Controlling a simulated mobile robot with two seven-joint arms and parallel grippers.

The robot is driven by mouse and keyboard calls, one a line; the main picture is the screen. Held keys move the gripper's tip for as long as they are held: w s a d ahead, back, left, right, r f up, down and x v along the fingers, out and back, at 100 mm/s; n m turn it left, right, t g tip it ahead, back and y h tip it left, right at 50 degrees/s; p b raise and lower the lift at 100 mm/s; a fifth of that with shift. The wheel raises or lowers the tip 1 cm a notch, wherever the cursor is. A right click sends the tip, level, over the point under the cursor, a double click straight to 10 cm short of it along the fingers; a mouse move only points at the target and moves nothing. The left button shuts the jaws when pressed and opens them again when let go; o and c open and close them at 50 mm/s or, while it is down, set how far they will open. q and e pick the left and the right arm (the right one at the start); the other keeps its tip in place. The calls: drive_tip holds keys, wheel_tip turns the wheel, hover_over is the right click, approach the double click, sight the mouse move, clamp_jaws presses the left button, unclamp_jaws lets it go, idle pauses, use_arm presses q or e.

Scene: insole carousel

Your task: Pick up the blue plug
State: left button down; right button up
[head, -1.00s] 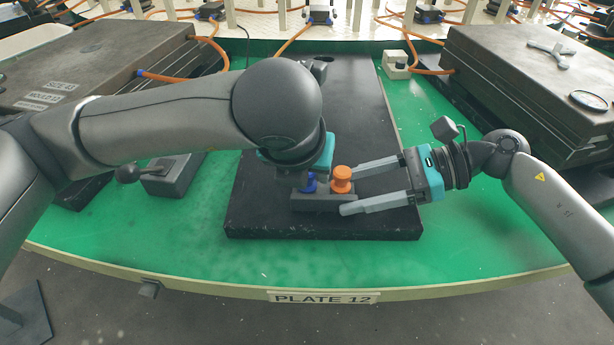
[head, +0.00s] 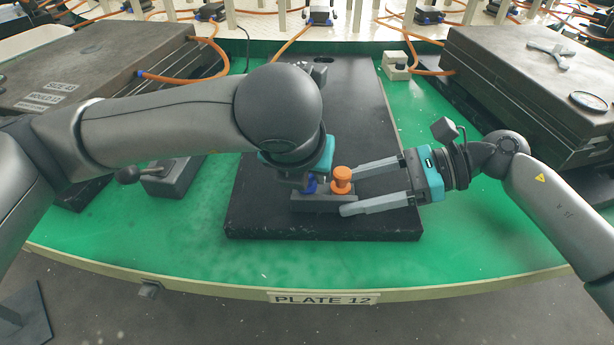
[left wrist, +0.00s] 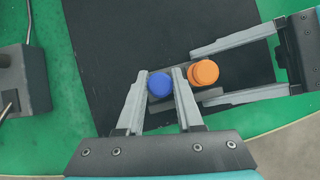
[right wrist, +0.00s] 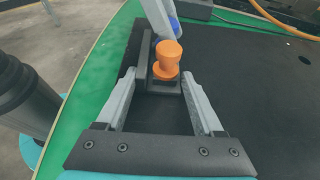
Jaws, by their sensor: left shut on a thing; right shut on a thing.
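The blue plug (head: 311,187) stands upright in a dark holder block (head: 322,204), beside the orange plug (head: 342,178). My left gripper (left wrist: 160,77) is over the block from above, with its fingers shut on either side of the blue plug, which also shows in the left wrist view (left wrist: 160,86). In the head view, my left arm and fingers hide part of it. My right gripper (head: 350,190) comes in from the right, its spread fingers shut on the holder block. In the right wrist view the orange plug (right wrist: 167,60) stands between its fingers and partly hides the block.
The block sits on a black plate (head: 300,228) on the green table (head: 190,240). Large dark cases (head: 540,80) stand at both sides. A small grey box with a lever (head: 175,177) is at the left. Orange hoses run behind.

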use_arm(q)
wheel_tip(320, 180, up, 10)
drive_tip(key=shift+r, duration=0.1)
use_arm(e)
drive_tip(key=o, duration=1.5)
